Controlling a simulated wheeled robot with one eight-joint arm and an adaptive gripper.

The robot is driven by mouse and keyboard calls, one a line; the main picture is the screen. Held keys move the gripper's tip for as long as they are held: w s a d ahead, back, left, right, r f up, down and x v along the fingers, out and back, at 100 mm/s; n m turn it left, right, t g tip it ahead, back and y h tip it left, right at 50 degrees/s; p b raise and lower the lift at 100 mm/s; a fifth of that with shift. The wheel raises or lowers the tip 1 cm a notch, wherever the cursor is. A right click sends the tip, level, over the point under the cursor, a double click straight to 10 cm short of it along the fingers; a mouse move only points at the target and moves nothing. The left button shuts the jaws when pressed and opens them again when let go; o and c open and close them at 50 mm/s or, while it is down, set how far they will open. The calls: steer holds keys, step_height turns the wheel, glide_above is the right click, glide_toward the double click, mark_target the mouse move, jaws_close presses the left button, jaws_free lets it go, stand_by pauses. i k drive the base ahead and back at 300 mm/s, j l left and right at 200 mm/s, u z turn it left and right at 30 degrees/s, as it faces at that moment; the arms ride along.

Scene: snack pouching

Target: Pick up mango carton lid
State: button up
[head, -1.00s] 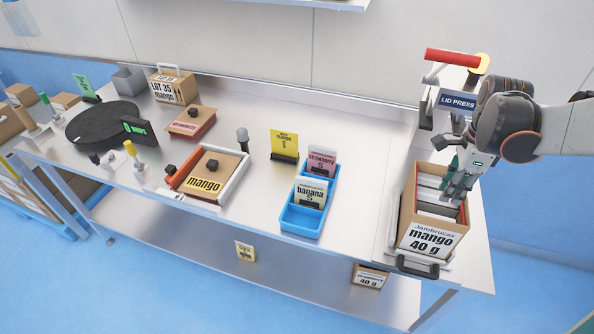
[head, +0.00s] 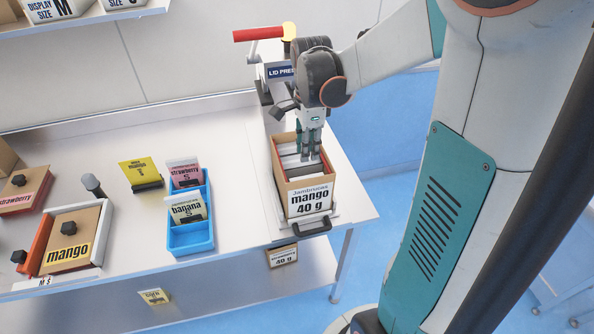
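The mango carton lid (head: 85,227) is a flat brown board with a black knob and a yellow "mango" label. It lies in a white and orange holder (head: 35,245) at the left of the bench. My gripper (head: 312,155) is far to its right, pointing down at the open top of the "mango 40 g" carton (head: 308,202). Its fingertips are at or just inside the carton, near the pale pouches there. The gap between the fingers is too small to judge, and I see nothing clearly held.
A lid press (head: 278,71) with a red handle stands behind the carton. A blue tray (head: 190,240) holds strawberry and banana cards. A yellow mango card (head: 140,172) stands beside it. A strawberry lid (head: 25,185) lies at the far left. Bench between tray and carton is clear.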

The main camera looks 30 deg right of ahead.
mark_target(69, 245)
steer(key=i+j, duration=0.25)
steer(key=j, duration=0.2)
steer(key=i+j, duration=0.25)
steer(key=j, duration=0.2)
steer(key=i+j+u, duration=0.1)
steer(key=i+j, duration=0.15)
steer(key=j, duration=0.2)
steer(key=i+j, duration=0.25)
steer(key=j, duration=0.2)
